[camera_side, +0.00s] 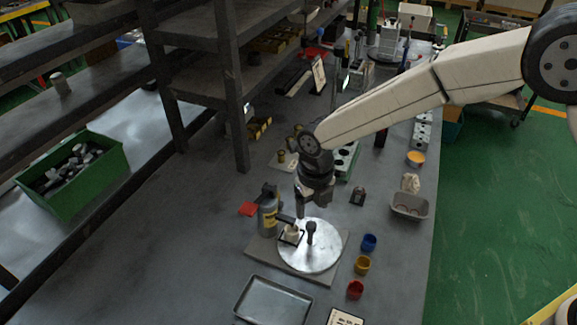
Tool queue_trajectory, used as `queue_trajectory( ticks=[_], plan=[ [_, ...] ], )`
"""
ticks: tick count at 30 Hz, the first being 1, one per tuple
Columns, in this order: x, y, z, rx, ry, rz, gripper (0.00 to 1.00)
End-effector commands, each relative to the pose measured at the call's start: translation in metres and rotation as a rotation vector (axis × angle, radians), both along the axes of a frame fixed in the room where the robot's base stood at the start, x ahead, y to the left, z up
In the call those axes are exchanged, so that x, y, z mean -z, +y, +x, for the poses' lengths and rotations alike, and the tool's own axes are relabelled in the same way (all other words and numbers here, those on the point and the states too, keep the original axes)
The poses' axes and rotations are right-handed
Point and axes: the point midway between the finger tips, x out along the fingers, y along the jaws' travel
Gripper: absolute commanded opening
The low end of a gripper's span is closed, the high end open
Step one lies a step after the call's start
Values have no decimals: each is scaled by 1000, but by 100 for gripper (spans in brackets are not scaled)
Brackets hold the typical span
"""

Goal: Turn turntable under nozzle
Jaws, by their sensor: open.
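The turntable (314,260) is a shiny round silver disc on a flat grey base plate (262,249). A dark upright knob or post (311,232) stands on the disc. A small pale part (291,231) sits at its left edge inside a dark frame. A grey bottle-like dispenser (268,214) with a yellow label stands at the disc's left, and its dark nozzle arm (286,219) reaches over the disc near the pale part. My gripper (304,208) is open and points down just above and behind the disc, apart from the knob. Its fingertips are small and partly hard to make out.
Blue (369,242), yellow (362,265) and red (355,289) cups stand right of the turntable. An empty metal tray (272,301) lies in front. A grey bin (409,206) is at the right edge. A green crate (72,174) and dark shelving (232,90) stand left.

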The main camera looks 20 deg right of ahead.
Motion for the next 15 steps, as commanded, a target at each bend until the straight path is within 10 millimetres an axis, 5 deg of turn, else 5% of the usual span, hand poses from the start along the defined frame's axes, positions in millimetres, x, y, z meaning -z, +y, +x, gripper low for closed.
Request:
queue_trajectory(
  ticks=[6, 15],
  plan=[
    [-20, 0, 0, -1, -1, 0, 69],
    [-24, 0, 0, -1, 1, 0, 69]
  ],
)
